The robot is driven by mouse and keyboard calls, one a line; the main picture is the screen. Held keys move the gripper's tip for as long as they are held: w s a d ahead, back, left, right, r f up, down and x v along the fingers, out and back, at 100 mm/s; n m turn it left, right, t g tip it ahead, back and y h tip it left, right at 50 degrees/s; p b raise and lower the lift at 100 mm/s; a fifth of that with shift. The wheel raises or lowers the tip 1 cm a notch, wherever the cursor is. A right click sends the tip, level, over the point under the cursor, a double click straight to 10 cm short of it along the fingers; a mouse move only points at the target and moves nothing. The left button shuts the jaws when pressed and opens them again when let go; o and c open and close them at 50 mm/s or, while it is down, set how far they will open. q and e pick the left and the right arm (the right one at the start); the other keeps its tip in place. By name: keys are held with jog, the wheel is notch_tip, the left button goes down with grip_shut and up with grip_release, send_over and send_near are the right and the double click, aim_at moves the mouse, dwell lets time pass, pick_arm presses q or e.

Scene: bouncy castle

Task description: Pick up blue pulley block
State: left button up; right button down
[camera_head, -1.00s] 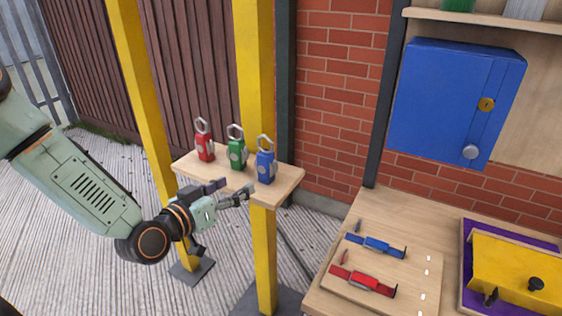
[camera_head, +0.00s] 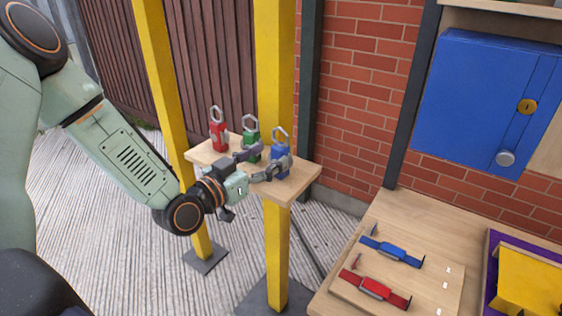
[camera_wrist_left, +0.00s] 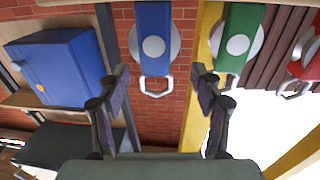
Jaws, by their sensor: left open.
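The blue pulley block (camera_head: 280,157) stands upright at the right end of a small wooden shelf, its metal ring on top. My left gripper (camera_head: 266,162) is open, with its fingers at the shelf beside the blue block; one finger partly covers the block. In the left wrist view the blue block (camera_wrist_left: 154,38) appears upside down, ahead of and between the two open fingers (camera_wrist_left: 158,88). I cannot tell whether a finger touches it. The green pulley block (camera_head: 251,137) and red pulley block (camera_head: 218,134) stand to its left. My right gripper is not in view.
The wooden shelf (camera_head: 305,172) is fixed to a yellow post (camera_head: 277,255). A workbench at right holds a blue strap (camera_head: 392,251) and a red strap (camera_head: 375,288). A blue cabinet (camera_head: 470,95) hangs on the brick wall (camera_head: 372,60).

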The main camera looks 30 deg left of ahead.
aim_at(276, 153)
pick_arm(q)
jog(key=shift+w+d+r+b, duration=0.15)
jog(key=shift+w+d+b, duration=0.15)
jog(key=shift+w+d, duration=0.3)
jog(key=shift+a+f+x, duration=0.1)
jog(key=shift+x, duration=0.75)
jog(key=shift+a+f+x, duration=0.1)
jog(key=shift+a+x, duration=0.05)
jog(key=shift+x, duration=0.75)
jog(key=shift+s+d+r, duration=0.1)
jog(key=shift+s+r, duration=0.15)
jog(key=shift+c, duration=0.6)
jog(key=shift+w+f, duration=0.2)
jog(key=shift+w, duration=0.05)
jog(key=c, duration=0.5)
jog(key=shift+s+r, duration=0.15)
jog(key=shift+s, duration=0.15)
jog(key=c, duration=0.5)
grip_shut()
